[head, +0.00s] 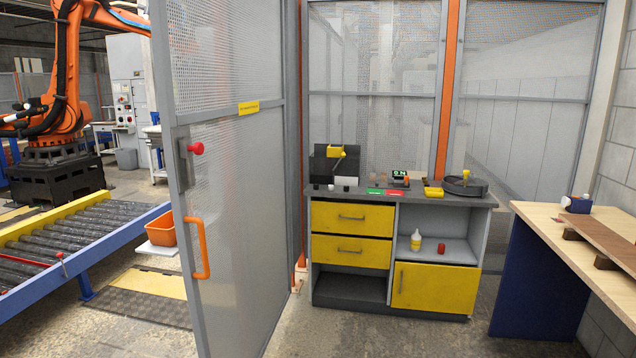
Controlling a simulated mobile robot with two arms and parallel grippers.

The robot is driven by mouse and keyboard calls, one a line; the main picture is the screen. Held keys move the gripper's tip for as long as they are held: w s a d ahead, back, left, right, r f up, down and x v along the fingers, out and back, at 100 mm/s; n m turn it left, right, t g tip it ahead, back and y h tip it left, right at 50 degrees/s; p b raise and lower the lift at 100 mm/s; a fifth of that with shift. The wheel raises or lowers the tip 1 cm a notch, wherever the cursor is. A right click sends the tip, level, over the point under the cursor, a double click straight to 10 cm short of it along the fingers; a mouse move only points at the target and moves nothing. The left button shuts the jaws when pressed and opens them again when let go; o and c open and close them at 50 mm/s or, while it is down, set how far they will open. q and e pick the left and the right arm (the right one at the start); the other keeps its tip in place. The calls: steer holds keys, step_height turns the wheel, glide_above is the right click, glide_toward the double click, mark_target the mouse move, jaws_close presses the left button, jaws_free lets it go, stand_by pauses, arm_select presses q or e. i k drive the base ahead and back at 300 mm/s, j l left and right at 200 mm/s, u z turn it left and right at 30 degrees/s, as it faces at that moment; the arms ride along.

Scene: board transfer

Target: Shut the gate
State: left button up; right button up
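The gate (236,190) is a tall grey mesh panel in a grey frame, standing open at the left centre of the head view. It has an orange pull handle (196,248), a red knob (196,149) on a dark latch plate (183,163) and a yellow label (248,107). Its far edge meets the fence near an orange post base (300,262). The doorway to the left of the gate is open towards the robot cell. Neither of my grippers is in view.
A workbench (416,199) with yellow drawers stands against the mesh fence. A wooden table (545,217) with a board stands at the right. Beyond the opening are a roller conveyor (70,238), an orange bin (162,229) and an orange robot arm (68,80). Floor before the bench is clear.

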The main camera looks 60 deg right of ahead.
mark_target(170, 121)
steer(key=z, duration=1.7)
steer(key=i+l+z, duration=0.25)
steer(key=i, duration=0.85)
steer(key=i+z, duration=0.25)
steer(key=i, duration=0.85)
